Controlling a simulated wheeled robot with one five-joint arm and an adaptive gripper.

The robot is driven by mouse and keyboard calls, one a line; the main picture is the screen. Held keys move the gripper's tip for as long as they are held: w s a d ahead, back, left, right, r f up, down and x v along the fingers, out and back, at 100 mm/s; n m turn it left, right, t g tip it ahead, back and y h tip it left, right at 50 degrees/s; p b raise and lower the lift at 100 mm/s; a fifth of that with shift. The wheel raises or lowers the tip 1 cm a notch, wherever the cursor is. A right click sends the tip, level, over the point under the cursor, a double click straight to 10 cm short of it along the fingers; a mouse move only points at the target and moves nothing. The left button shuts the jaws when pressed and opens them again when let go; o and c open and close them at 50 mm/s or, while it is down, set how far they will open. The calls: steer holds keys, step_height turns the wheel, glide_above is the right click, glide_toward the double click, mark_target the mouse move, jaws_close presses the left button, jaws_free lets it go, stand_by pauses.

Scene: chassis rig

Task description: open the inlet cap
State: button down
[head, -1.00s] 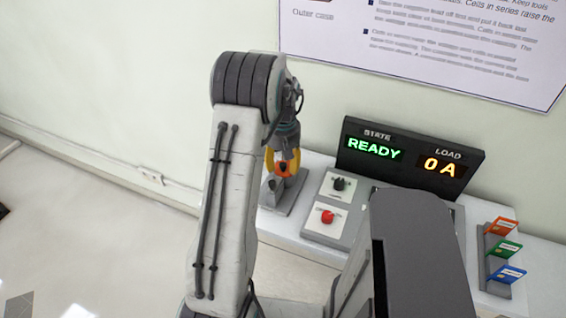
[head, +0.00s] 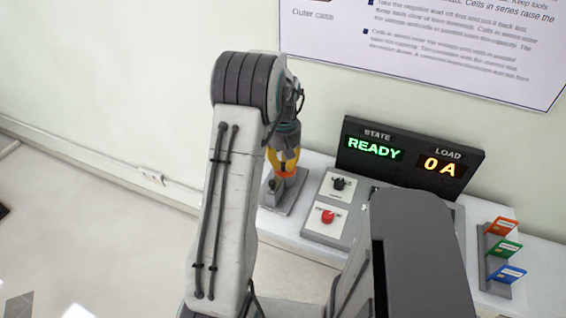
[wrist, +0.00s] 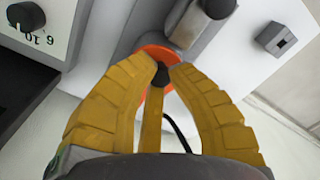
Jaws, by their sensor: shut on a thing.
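My gripper (wrist: 160,78) has yellow fingers that come together on a small dark knob at the middle of the orange inlet cap (wrist: 143,98). Orange shows around and between the fingertips in the wrist view; the rest of the cap is hidden by the fingers. In the head view my gripper (head: 282,163) points down at the grey inlet stand (head: 289,199), with a thin orange band of the cap (head: 287,174) below the fingers. The cap's seat and hinge cannot be made out clearly.
A grey cylinder and bar (wrist: 188,27) stand close beside the fingers. A panel with a black knob (head: 340,183) and red knob (head: 328,216) lies right of the stand. A display (head: 408,160) reads READY and 0 A. Coloured cards (head: 505,250) stand far right.

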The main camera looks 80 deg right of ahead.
steer(key=s+n, duration=0.2)
steer(key=n, duration=0.1)
steer(key=shift+a+f+b, duration=0.1)
steer(key=shift+f+b, duration=0.05)
steer(key=shift+b, duration=0.25)
steer(key=n, duration=0.1)
steer(key=s+n, duration=0.1)
steer(key=n, duration=0.1)
steer(key=s+n, duration=0.1)
steer(key=n, duration=0.1)
steer(key=shift+s+d, duration=0.25)
steer(key=shift+d, duration=0.05)
steer(key=n, duration=0.1)
steer(key=s+d+n, duration=0.1)
steer(key=shift+s+n, duration=0.15)
steer(key=shift+n, duration=0.15)
steer(key=shift+s+d+n+p, duration=0.35)
steer(key=shift+d+n, duration=0.2)
steer(key=shift+n, duration=0.6)
steer(key=shift+s+d+n+p, duration=0.3)
steer(key=shift+d+n, duration=0.2)
steer(key=shift+n, duration=0.7)
steer(key=shift+s+d+n+p, duration=0.3)
steer(key=shift+d+n, duration=0.25)
steer(key=shift+n, duration=0.6)
steer(key=shift+d, duration=0.1)
steer(key=c, duration=1.1)
jaws_free()
steer(key=shift+s, duration=0.1)
